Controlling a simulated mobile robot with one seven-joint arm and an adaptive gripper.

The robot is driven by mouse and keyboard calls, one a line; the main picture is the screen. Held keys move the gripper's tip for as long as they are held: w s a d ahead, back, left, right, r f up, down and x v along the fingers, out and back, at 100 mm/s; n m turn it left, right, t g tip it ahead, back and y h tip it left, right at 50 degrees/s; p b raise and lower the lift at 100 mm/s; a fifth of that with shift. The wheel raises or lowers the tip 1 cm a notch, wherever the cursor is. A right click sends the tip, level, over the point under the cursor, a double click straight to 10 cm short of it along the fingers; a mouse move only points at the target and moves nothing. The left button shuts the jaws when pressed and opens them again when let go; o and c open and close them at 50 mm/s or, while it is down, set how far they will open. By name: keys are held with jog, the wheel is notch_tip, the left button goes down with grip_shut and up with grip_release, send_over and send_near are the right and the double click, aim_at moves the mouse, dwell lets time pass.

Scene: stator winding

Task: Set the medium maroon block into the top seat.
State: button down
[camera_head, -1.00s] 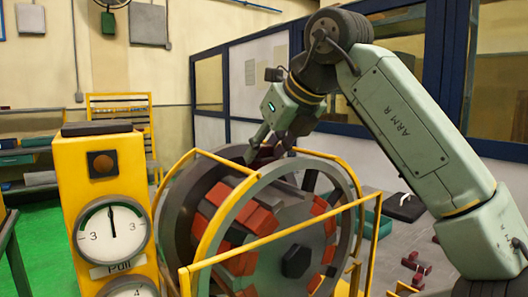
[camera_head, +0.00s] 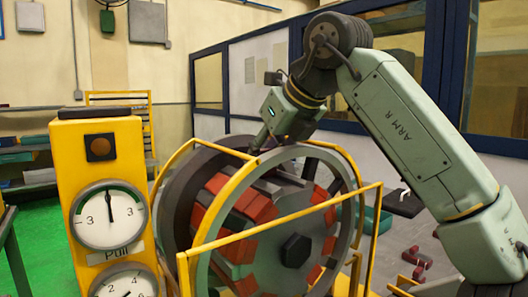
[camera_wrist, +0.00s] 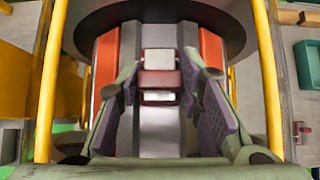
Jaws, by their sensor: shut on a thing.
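The stator (camera_head: 225,200) is a large drum with red and grey blocks around its rim, inside a yellow guard frame. My gripper (camera_wrist: 160,84) is over the top of the drum, shut on the maroon block (camera_wrist: 160,77), which has a pale upper part. In the wrist view the block lies between the fingertips, in line with a pale grey slot (camera_wrist: 160,130), the top seat, flanked by red blocks. I cannot tell whether it touches the seat floor. In the head view my gripper (camera_head: 259,141) points down at the drum top; the yellow rail and drum rim hide its fingertips and the block.
Yellow rails (camera_head: 205,255) cross in front of and over the drum. A yellow gauge post (camera_head: 105,180) stands at the left. Several loose maroon blocks (camera_head: 417,258) lie on the surface at the right, near a teal bin (camera_head: 378,220).

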jog(key=shift+f, duration=0.1)
dwell(0.7)
jog(key=c, duration=1.1)
grip_release()
jog(key=shift+o, duration=0.2)
jog(key=shift+f, duration=0.1)
jog(key=v, duration=1.2)
